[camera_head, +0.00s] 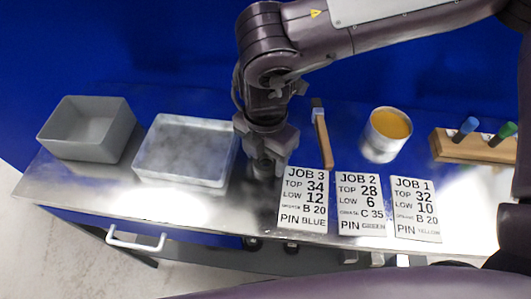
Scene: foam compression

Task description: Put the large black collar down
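My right gripper (263,170) points down at the bench top, just right of the shallow tray and left of the JOB 3 card. Its fingers are dark and small, and I cannot tell whether they are open or shut. I cannot make out a large black collar at the gripper; it may be hidden by the fingers or wrist. Some small dark objects (252,243) show below the bench's front edge, too unclear to name. My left gripper is not in view.
A metal bench (110,190) holds a grey bin (51,137), a shallow pale tray (186,182), a wooden-handled tool (323,143), a tin with yellow contents (379,148) and a wooden pin rack (460,149). JOB 3 (303,200), JOB 2 (361,203) and JOB 1 (416,208) cards lie in front.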

